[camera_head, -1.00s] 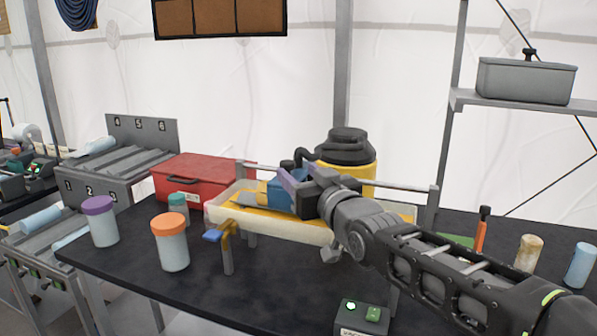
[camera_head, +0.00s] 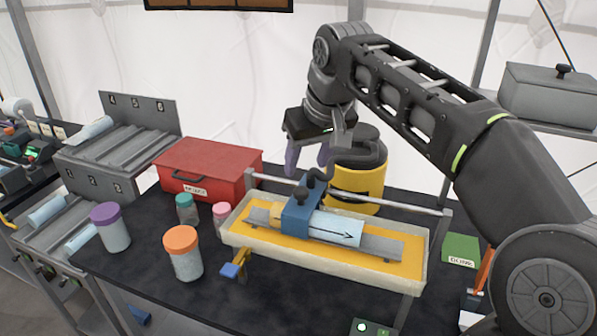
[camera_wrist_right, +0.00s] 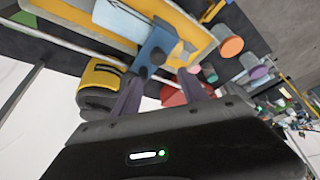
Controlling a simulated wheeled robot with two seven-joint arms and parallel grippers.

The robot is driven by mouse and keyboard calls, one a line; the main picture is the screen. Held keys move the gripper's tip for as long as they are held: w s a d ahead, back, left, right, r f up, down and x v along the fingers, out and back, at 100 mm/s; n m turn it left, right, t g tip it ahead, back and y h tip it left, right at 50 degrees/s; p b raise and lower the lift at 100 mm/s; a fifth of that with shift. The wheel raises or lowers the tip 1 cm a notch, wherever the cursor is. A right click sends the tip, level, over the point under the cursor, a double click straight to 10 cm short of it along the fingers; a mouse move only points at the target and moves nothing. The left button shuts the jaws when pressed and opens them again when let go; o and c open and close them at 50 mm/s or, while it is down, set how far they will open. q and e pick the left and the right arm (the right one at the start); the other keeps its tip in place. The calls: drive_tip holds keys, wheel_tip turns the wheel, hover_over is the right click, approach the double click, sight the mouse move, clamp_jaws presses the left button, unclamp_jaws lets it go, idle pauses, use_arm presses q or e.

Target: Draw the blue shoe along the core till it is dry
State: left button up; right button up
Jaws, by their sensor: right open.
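The blue shoe (camera_head: 297,218) sits over the left part of the pale core (camera_head: 340,229), which carries a black arrow pointing right. The core lies in a grey cradle in the yellow-lined tray (camera_head: 398,268). My right gripper (camera_head: 308,158) is open and empty, above and behind the shoe, with its purple fingers pointing down. In the right wrist view, the shoe (camera_wrist_right: 155,48) shows just beyond the open fingers (camera_wrist_right: 160,88), apart from them as far as I can tell. The core (camera_wrist_right: 122,20) is partly cut off there. Wetness on the core cannot be made out. My left gripper is not in view.
A rail (camera_head: 408,206) runs behind the tray. A yellow and black canister (camera_head: 355,188) stands close behind the rail. A red box (camera_head: 207,168) and several lidded jars, one with an orange lid (camera_head: 182,252), stand left. A green box (camera_head: 461,249) is right.

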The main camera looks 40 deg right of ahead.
sight(301, 190)
drive_tip(key=shift+s+a+f, duration=0.1)
drive_tip(key=shift+s, duration=0.4)
drive_tip(key=shift+w+f, duration=0.1)
drive_tip(key=p+x, duration=0.1)
drive_tip(key=x, duration=0.6)
drive_tip(key=shift+f, duration=0.35)
drive_tip(key=shift+c, duration=0.5)
clamp_jaws()
idle(0.5)
